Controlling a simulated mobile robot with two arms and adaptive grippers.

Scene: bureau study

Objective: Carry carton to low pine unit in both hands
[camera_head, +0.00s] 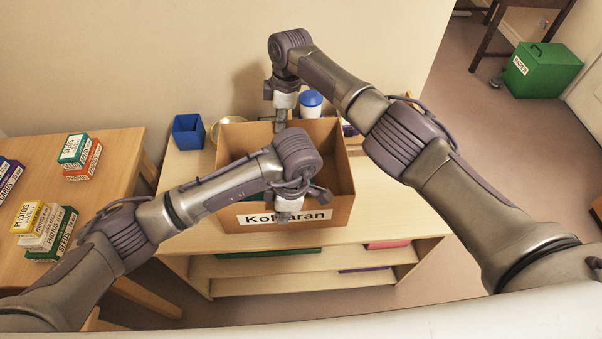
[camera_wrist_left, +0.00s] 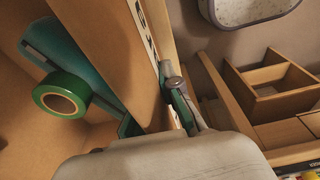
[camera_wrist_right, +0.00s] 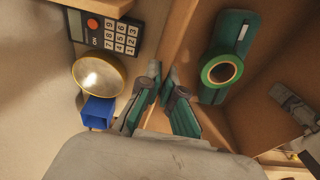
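The open brown carton (camera_head: 340,175), labelled "Kontaran" or similar on its near side, appears upright on the top of a low pine unit (camera_head: 390,225). I cannot tell for sure that its base touches. My left gripper (camera_head: 290,212) is at the middle of the near wall, which runs between its fingers; the inner finger is partly hidden in the left wrist view. My right gripper (camera_head: 281,122) is at the far wall; in the right wrist view its fingers (camera_wrist_right: 164,90) are closed on both sides of that wall. A green tape roll (camera_wrist_right: 221,70) and a teal object (camera_wrist_right: 234,35) lie inside.
A blue cup (camera_head: 188,132), a yellow-rimmed dish (camera_wrist_right: 98,78) and a blue-lidded jar (camera_head: 311,103) stand behind the carton. A calculator (camera_wrist_right: 108,32) lies there too. A table (camera_head: 112,175) with several small boxes is at left. A green bin (camera_head: 542,70) stands far right; floor is open there.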

